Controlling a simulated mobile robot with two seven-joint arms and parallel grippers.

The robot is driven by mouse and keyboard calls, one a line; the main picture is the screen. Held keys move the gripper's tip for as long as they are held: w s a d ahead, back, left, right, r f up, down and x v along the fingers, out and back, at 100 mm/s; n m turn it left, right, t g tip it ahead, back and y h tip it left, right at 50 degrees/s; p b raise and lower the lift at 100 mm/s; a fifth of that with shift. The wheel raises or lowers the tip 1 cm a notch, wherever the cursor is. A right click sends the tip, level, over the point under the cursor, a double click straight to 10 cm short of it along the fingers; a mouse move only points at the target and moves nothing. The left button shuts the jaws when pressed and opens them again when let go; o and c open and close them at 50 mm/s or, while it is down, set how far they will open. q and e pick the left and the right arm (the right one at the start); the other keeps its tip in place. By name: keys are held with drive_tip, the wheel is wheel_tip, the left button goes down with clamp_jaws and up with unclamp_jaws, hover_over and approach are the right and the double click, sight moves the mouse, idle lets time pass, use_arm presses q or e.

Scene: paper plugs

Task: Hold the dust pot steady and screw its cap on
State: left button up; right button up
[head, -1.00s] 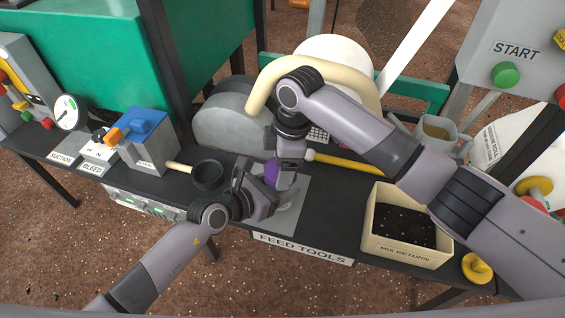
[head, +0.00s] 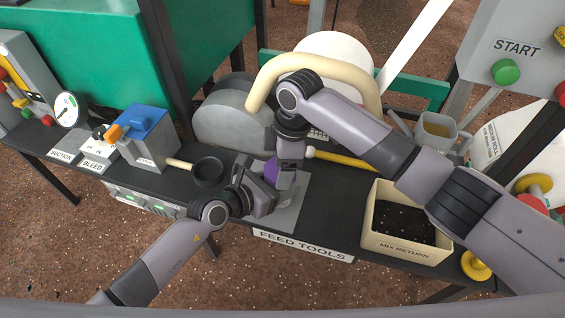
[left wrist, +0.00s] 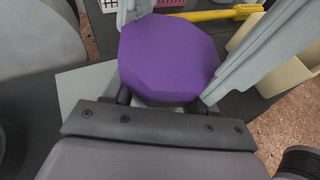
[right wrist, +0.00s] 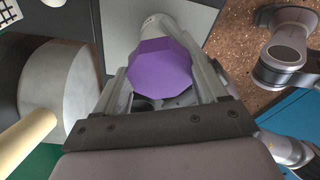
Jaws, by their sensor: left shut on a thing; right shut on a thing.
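The purple faceted cap (right wrist: 158,68) is between the fingers of my right gripper (right wrist: 165,85), which is shut on it from above. In the head view the purple cap (head: 271,171) is partly hidden by both grippers. The pale dust pot (right wrist: 158,28) shows just beyond the cap in the right wrist view, and the cap covers its mouth. My left gripper (head: 272,188) is shut on the pot from the left, below my right gripper (head: 289,162). The cap (left wrist: 170,55) hides most of the pot in the left wrist view. I cannot tell how far the thread is engaged.
A grey mat (head: 290,214) lies under the grippers on the dark bench. A black pan (head: 208,171) is to the left, a yellow-handled tool (head: 348,162) behind. The mix return box (head: 408,248) stands at right, and a grey drum (head: 232,118) stands behind.

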use_arm(q)
drive_tip(key=shift+d, duration=0.1)
use_arm(e)
drive_tip(key=shift+s+d+f, duration=0.1)
drive_tip(key=shift+f, duration=0.3)
use_arm(q)
clamp_jaws()
use_arm(e)
drive_tip(key=o, duration=0.9)
drive_tip(key=shift+o, duration=0.7)
drive_tip(key=shift+s, duration=0.1)
use_arm(q)
drive_tip(key=shift+w+r, duration=0.1)
use_arm(e)
wheel_tip(320, 180, up, 4)
drive_tip(key=shift+f, duration=0.1)
drive_tip(key=shift+r, duration=0.55)
drive_tip(key=shift+w, duration=0.2)
